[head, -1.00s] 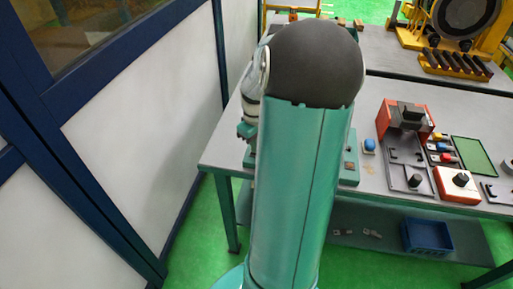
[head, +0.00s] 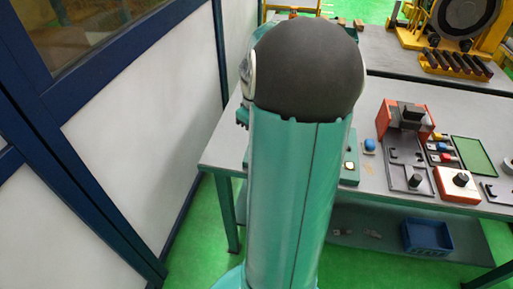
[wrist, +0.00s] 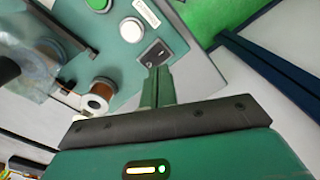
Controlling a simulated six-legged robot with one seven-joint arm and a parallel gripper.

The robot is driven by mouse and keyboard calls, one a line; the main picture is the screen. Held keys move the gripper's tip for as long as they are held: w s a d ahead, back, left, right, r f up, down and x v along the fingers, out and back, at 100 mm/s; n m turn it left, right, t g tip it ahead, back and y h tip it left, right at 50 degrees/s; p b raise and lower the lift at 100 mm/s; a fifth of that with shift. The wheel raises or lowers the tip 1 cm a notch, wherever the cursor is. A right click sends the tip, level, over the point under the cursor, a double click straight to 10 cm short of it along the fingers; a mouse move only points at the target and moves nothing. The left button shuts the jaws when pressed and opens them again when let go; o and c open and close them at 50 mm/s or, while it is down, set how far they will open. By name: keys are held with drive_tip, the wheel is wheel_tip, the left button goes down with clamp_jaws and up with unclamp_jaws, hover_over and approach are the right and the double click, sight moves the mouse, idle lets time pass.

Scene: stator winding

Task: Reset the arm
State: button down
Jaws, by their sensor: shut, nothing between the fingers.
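My arm stands upright in the middle of the head view, its dark rounded joint at the top, and hides part of the workbench (head: 402,207). My gripper does not show in the head view. In the wrist view my gripper (wrist: 158,80) is shut, its green fingers together and empty. The fingertips appear close to a black switch (wrist: 154,53) on a green panel (wrist: 112,66). I cannot tell whether they touch it. The panel also carries a white button (wrist: 132,30) and a copper-coloured spool (wrist: 98,96).
A red device (head: 402,120), a blue button (head: 369,145) and an orange-white box with a black knob (head: 457,184) stand on the bench. A blue bin (head: 427,236) is on the lower shelf. A blue-framed wall (head: 130,130) bounds the left. Green floor lies between.

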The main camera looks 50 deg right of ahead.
drive_tip(key=shift+r, duration=0.85)
